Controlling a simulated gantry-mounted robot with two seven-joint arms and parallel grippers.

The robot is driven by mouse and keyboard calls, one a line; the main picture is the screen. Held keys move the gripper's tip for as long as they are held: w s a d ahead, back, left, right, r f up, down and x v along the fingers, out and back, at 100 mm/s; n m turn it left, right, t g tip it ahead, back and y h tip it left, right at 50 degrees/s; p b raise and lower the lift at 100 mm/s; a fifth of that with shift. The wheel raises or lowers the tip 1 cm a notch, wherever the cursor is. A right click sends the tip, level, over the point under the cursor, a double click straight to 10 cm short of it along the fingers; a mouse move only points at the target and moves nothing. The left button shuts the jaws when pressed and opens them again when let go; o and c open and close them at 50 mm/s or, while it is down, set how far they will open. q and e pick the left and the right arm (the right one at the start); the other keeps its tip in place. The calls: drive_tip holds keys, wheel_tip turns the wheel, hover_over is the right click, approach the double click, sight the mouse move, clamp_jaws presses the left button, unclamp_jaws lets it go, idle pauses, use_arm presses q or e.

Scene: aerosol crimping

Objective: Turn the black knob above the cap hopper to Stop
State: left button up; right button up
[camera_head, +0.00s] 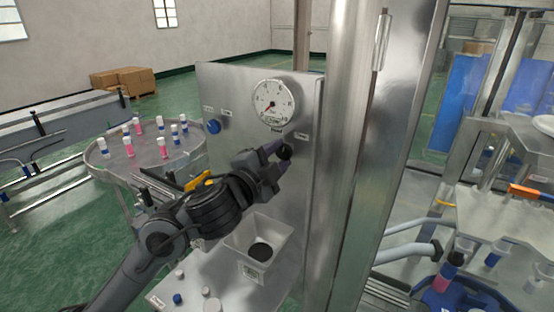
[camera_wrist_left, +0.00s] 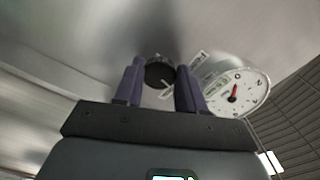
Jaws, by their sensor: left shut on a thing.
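The black knob (camera_head: 284,152) sits on the upright metal panel (camera_head: 232,95), below the round gauge (camera_head: 273,102) and above the cap hopper (camera_head: 258,240). My left gripper (camera_head: 276,160) reaches the knob from the lower left, its dark fingers on either side of it. In the left wrist view the knob (camera_wrist_left: 159,72) lies between the two fingertips (camera_wrist_left: 158,78), and the gripper is shut on it. Small labels stand around the knob, too small to read. Which way the knob points cannot be told. My right gripper is out of view.
A blue knob (camera_head: 213,126) is on the panel's left. A round table (camera_head: 100,158) with several pink and blue bottles stands at left. A thick metal column (camera_head: 348,130) rises just right of the panel. Small caps lie on the ledge (camera_head: 222,290) below.

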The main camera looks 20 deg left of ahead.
use_arm(q)
drive_tip(key=m+b, duration=0.1)
drive_tip(key=m, duration=0.5)
drive_tip(key=shift+r+b, duration=0.15)
drive_tip(key=shift+b, duration=0.25)
idle(0.3)
drive_tip(key=o, duration=1.1)
drive_tip(key=shift+c, duration=0.2)
drive_tip(key=s+a+p, duration=0.1)
drive_tip(key=s+p, duration=0.1)
drive_tip(key=s, duration=0.8)
drive_tip(key=shift+s+a, duration=0.35)
